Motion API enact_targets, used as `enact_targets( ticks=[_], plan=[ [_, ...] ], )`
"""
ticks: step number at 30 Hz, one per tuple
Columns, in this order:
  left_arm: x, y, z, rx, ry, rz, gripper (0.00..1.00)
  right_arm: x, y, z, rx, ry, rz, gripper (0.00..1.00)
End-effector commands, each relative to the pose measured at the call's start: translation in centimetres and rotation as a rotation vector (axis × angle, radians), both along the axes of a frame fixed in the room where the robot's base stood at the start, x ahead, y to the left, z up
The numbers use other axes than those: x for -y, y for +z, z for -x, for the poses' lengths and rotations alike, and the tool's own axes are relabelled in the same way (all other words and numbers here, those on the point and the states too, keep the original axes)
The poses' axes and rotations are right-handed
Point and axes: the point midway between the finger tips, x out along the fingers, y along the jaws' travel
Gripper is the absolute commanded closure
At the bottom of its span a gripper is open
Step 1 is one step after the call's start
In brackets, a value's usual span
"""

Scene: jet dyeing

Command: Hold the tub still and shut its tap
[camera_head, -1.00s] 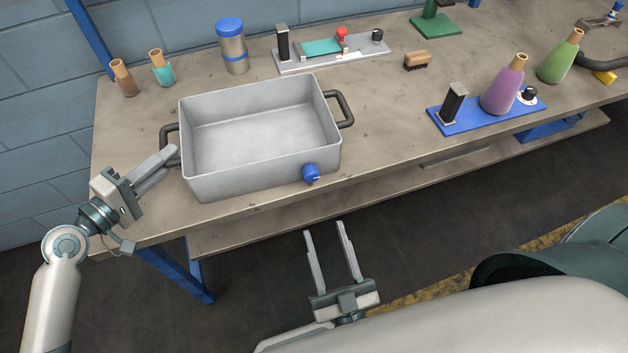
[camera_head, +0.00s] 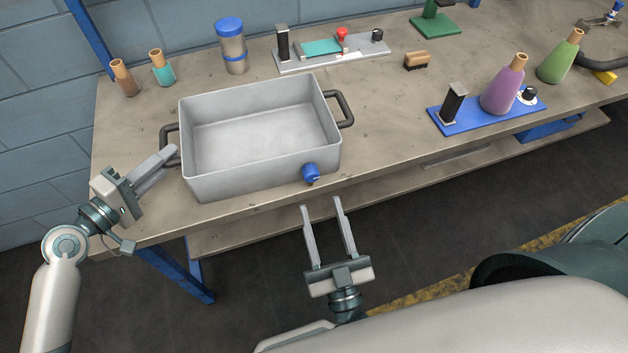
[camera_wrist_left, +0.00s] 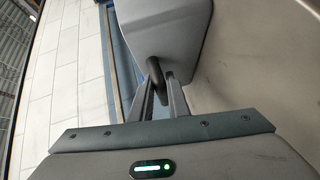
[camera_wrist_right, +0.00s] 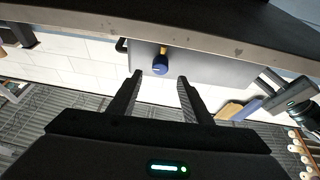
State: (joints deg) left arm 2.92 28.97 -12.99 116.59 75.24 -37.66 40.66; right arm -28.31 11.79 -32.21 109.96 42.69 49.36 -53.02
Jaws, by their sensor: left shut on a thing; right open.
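The grey tub (camera_head: 262,165) stands empty on the bench near its front edge, with a dark handle at each end. Its blue tap (camera_head: 310,173) is on the front wall, low at the right; it also shows in the right wrist view (camera_wrist_right: 160,66). My left gripper (camera_head: 172,154) is shut on the tub's left handle (camera_head: 166,143); the left wrist view shows that handle (camera_wrist_left: 156,72) between the fingers. My right gripper (camera_head: 320,202) is open and empty, in front of the bench edge and below the tap, apart from it. In the right wrist view the tap lies ahead, between the fingertips.
A blue plate (camera_head: 465,116) with a purple flask (camera_head: 500,92) is to the right. A green flask (camera_head: 558,62), a brush (camera_head: 417,61), a blue-lidded jar (camera_head: 232,50) and two small bottles stand around. The bench front edge (camera_head: 400,172) lies near my right gripper.

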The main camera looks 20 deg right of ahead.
Motion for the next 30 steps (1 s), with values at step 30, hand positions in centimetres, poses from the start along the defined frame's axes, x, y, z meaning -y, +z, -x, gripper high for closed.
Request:
enact_targets(
  ticks=[30],
  plan=[
    [0.0,-0.2,0.0,-0.003,0.0,-0.003,1.0,0.4,2.7,-6.4,0.001,0.001,0.0,0.89]
  ],
)
